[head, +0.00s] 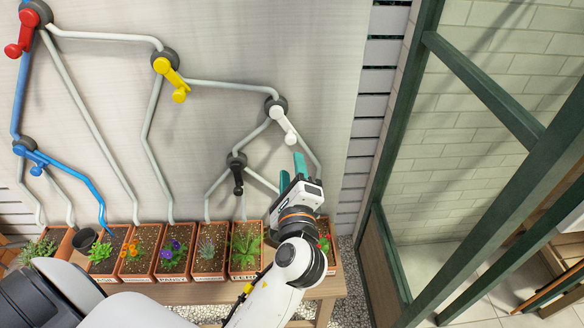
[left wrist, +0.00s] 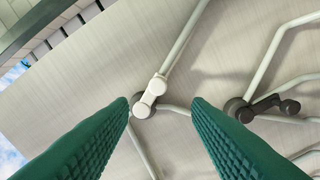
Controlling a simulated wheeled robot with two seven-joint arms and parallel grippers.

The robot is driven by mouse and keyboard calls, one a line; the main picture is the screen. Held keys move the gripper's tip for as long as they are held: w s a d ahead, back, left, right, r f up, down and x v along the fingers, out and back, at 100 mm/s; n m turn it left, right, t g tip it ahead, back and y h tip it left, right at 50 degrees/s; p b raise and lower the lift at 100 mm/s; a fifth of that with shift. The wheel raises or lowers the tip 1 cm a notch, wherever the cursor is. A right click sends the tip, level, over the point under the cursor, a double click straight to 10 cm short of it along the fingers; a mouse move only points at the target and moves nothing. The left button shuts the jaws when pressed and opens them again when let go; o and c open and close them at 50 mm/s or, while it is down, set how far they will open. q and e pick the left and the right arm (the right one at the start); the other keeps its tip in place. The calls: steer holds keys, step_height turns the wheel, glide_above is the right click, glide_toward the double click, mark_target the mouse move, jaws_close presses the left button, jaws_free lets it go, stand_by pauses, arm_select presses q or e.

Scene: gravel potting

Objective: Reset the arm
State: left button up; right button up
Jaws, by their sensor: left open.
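My left gripper (head: 291,172) is raised in front of the wall panel, above the right end of the row of planters. Its green fingers stand apart with nothing between them, and in the left wrist view the open fingers (left wrist: 160,110) frame a white lever (left wrist: 152,92). The white lever (head: 287,127) is on the panel just above the fingertips in the head view, and I see no clear contact. A black lever (head: 237,175) is to the gripper's left; it also shows in the left wrist view (left wrist: 272,106). My right gripper is not in view.
Red (head: 22,38), yellow (head: 172,82) and blue (head: 38,160) levers join the pipes on the panel (head: 240,50). Several planters, including one with purple flowers (head: 173,255), stand below on a wooden bench (head: 190,293). A green metal frame (head: 415,160) is at the right.

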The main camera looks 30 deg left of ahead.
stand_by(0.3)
arm_select(q)
steer(key=s+a+f+n+g+h, duration=0.1)
steer(key=s+f+n+g+h, duration=0.15)
steer(key=s+f+n, duration=0.35)
steer(key=s+a+f+n+g+h, duration=0.1)
steer(key=s+f+n+g+h, duration=0.2)
steer(key=f, duration=0.5)
steer(key=s+d+f+n+g+h, duration=0.2)
steer(key=s+f+n+g, duration=0.1)
steer(key=s, duration=0.3)
steer(key=s+d+f+n+g+h, duration=0.2)
steer(key=s+f+n+g, duration=0.15)
steer(key=s, duration=0.25)
step_height(320, 180, down, 25)
steer(key=s+g, duration=0.1)
steer(key=s+a+f+g, duration=0.1)
steer(key=s+a+f, duration=0.2)
steer(key=s+f, duration=1.3)
steer(key=shift+s+f, duration=0.2)
steer(key=shift+s, duration=0.05)
